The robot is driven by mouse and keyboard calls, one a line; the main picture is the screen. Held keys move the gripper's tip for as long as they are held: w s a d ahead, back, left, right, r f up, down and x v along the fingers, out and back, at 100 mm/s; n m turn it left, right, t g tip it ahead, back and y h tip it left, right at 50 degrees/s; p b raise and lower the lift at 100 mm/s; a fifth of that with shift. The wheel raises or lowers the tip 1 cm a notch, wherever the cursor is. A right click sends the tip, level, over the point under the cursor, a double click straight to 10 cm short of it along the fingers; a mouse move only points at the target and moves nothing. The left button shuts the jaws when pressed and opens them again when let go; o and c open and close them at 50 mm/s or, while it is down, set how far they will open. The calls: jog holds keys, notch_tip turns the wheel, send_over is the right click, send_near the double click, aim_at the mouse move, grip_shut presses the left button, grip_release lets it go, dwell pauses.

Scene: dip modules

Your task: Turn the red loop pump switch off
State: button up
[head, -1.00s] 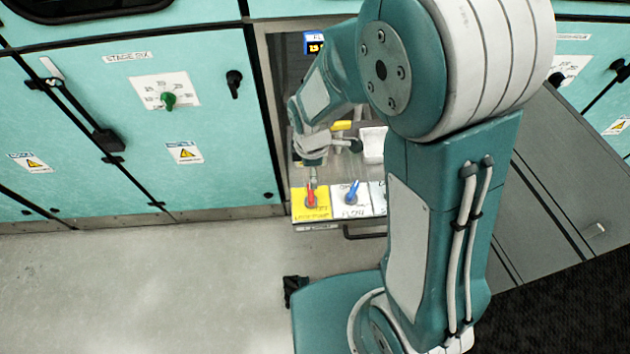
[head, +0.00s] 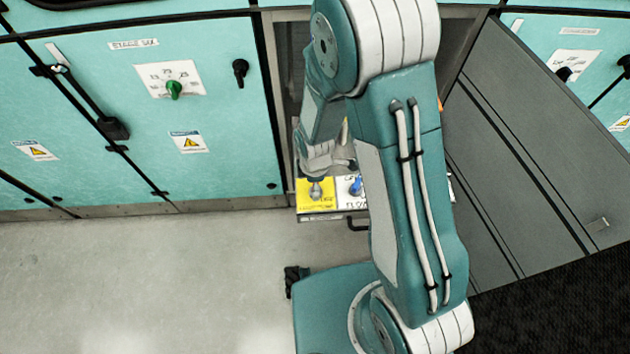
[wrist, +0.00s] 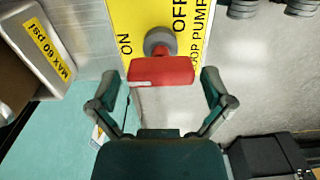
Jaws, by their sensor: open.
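The red loop pump switch (wrist: 162,71) shows in the wrist view, with a red handle in front of a round grey mount. It sits on a yellow panel (wrist: 135,18) marked ON at left, OFF at upper right and PUMP along the right side. My gripper (wrist: 160,88) is open, with one finger on each side of the red handle and a visible gap on both sides. In the head view my gripper (head: 316,188) is over the yellow panel (head: 318,205) and hides the red switch there.
A blue switch (head: 356,186) on a white panel is just right of the yellow one. A grey door (head: 540,150) stands open at right. Teal cabinets (head: 215,120) line the left. The floor (head: 150,280) at front left is clear. A MAX 60 PSI label (wrist: 45,45) is at left.

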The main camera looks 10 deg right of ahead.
jog(key=c, duration=1)
jog(key=shift+o, duration=0.2)
jog(key=m, duration=0.4)
jog(key=shift+d+m, duration=0.1)
jog(key=shift+m, duration=0.2)
jog(key=m, duration=0.4)
jog(key=shift+s+m, duration=0.1)
jog(key=shift+m, duration=0.2)
jog(key=m, duration=0.4)
jog(key=shift+m, duration=2.4)
jog(key=shift+s, duration=0.1)
